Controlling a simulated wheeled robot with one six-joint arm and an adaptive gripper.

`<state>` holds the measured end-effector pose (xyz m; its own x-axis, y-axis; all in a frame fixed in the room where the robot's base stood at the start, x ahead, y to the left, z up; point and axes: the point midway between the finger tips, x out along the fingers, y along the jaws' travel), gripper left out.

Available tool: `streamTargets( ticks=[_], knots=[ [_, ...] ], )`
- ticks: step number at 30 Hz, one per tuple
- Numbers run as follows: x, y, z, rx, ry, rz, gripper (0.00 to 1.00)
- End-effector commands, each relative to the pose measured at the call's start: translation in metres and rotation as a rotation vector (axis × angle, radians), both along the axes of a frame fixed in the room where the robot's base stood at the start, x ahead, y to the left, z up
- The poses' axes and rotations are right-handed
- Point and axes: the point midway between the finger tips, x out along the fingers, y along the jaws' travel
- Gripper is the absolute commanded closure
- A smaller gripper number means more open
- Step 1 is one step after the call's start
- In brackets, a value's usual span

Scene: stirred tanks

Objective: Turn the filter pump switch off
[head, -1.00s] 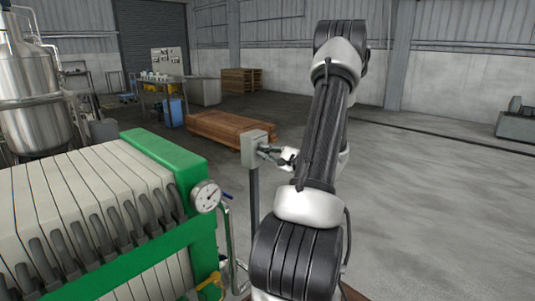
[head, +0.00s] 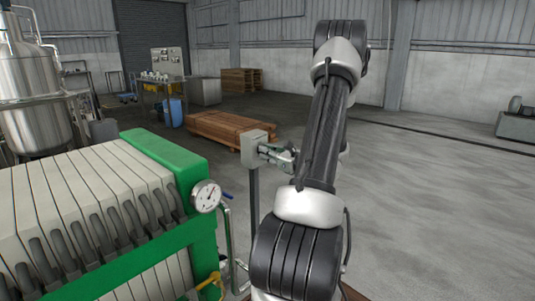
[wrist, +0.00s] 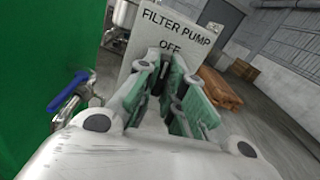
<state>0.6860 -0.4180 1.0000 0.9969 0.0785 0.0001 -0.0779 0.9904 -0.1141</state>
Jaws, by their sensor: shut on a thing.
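The filter pump switch box (head: 254,148) is a grey box on a post, right of the green filter press. In the wrist view the box (wrist: 140,50) fills the upper middle and carries the words "FILTER PUMP" and "OFF". My gripper (head: 270,155) is at the front of the box. In the wrist view my gripper (wrist: 160,78) has its green-grey fingers at the box face, shut on the switch handle. The fingers hide most of the handle, with only a dark part showing between them, so its exact angle cannot be told.
The green filter press (head: 170,165) with a gauge (head: 206,196) stands close on the left. A blue-handled valve (wrist: 70,92) is left of the gripper in the wrist view. A wooden pallet stack (head: 225,128) lies behind the box.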

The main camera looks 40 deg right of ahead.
Motion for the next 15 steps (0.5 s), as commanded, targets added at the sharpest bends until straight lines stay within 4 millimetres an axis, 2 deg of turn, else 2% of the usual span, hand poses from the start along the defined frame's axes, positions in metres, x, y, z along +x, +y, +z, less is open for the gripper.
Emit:
streamTargets(
  ticks=[6, 15],
  knots=[
    [-0.0005, 0.0003, -0.0011, 0.09, 0.009, 0.0, 1.0],
    [-0.0006, 0.0002, -0.0011, 0.13, 0.013, 0.0, 1.0]
  ],
)
